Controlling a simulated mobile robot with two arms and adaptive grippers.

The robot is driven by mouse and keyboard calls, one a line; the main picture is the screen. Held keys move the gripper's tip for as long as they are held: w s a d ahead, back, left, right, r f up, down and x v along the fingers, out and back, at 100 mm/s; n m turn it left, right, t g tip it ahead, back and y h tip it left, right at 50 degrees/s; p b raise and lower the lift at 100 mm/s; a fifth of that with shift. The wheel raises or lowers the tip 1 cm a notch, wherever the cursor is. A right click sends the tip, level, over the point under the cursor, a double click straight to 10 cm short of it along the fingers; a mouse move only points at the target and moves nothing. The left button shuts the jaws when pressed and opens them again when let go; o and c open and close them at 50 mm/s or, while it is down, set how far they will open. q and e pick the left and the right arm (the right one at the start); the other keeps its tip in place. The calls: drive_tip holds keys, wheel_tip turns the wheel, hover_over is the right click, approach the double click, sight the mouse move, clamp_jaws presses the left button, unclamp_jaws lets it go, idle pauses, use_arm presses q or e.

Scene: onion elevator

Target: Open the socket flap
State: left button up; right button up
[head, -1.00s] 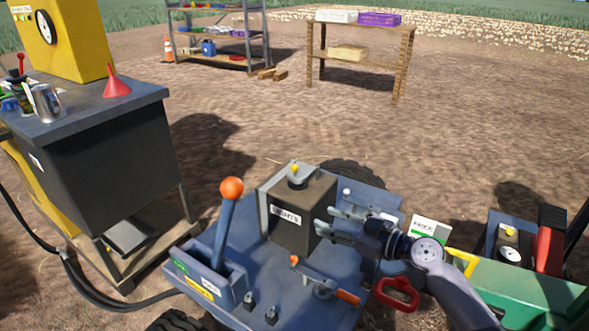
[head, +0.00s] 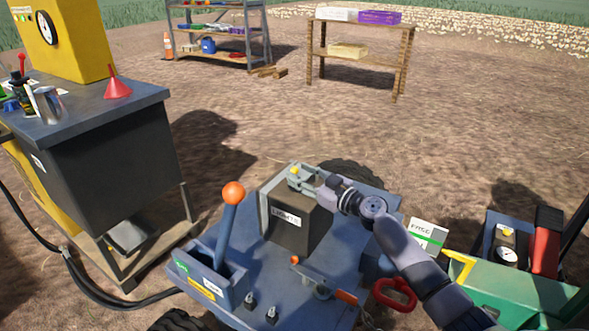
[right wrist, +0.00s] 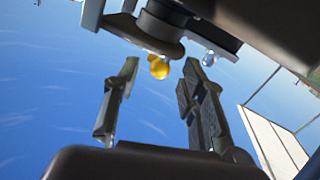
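The socket flap (right wrist: 150,32) is a grey rounded lid with a small yellow knob (right wrist: 159,67) in the right wrist view. In the head view it sits on top of the dark box labelled LIGHTS (head: 295,225), largely covered by my gripper; the yellow knob (head: 294,170) shows there. My right gripper (head: 302,178) is at the top of this box. In the right wrist view its two fingers (right wrist: 159,72) are apart, with the knob between their tips. I cannot tell whether either finger touches it. The flap looks shut. My left gripper is not in view.
An orange-knobbed lever (head: 233,193) stands left of the box. A green crate (head: 510,290) is at right, and a grey bench (head: 110,150) at left.

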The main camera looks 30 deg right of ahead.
sight(297, 173)
drive_tip(key=shift+x, duration=1.55)
drive_tip(key=shift+r, duration=0.15)
clamp_jaws()
drive_tip(key=shift+d, duration=0.1)
